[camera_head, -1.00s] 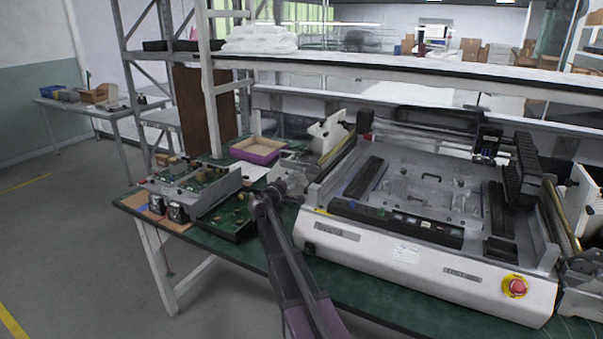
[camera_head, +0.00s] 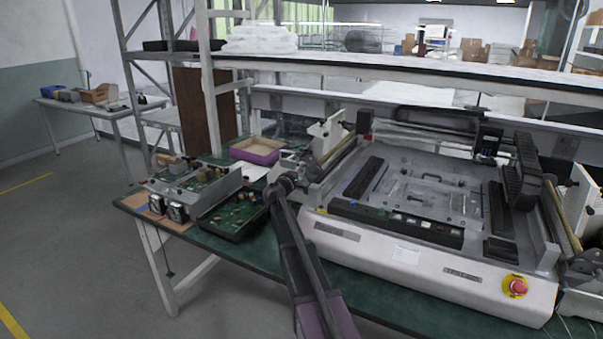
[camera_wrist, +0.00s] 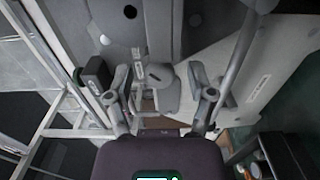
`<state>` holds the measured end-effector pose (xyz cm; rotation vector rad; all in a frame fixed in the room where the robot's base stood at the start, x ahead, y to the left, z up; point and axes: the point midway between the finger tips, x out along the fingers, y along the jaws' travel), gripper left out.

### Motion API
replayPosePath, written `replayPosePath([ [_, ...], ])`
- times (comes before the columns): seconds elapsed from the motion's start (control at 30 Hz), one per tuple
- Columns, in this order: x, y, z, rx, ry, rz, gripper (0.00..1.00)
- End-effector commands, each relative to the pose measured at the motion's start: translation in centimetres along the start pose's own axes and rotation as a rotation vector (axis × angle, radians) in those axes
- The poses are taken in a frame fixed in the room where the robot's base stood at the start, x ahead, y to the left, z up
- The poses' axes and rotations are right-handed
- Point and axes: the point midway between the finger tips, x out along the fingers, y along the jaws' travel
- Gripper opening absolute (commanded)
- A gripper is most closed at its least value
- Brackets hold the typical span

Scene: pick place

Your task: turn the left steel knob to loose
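My gripper (camera_wrist: 162,92) is open in the wrist view, its two fingers standing apart on either side of a grey metal fitting (camera_wrist: 158,76). The fitting looks rounded at its end; I cannot tell for sure whether it is the left steel knob. I see no clear contact between fingers and fitting. In the head view my gripper (camera_head: 284,184) is at the left end of the white pick-and-place machine (camera_head: 335,238). Small silver parts (camera_head: 291,161) show just behind it there. My arm hides what lies directly under it, and the fingers are too small to read.
An open circuit-board unit (camera_head: 190,185) and a dark tray with a green board (camera_head: 234,216) lie left of my arm on the green table. A purple-sided box (camera_head: 257,151) stands behind. A black block (camera_wrist: 95,74) is close to the left finger in the wrist view.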

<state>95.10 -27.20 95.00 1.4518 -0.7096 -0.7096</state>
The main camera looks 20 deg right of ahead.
Motion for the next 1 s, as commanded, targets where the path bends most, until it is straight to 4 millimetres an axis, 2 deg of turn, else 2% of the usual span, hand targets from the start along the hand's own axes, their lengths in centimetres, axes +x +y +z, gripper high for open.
replayPosePath([
  [0.03, -0.01, 0.0, -0.01, 0.0, 0.0, 0.0, 0.58],
  [0.23, -0.02, 0.0, -0.01, 0.0, 0.0, 0.0, 0.0],
  [0.63, 0.04, 0.01, 0.0, -0.031, -0.001, 0.0, 0.0],
  [1.0, -0.02, 0.01, -0.04, -0.227, -0.001, 0.0, 0.0],
])
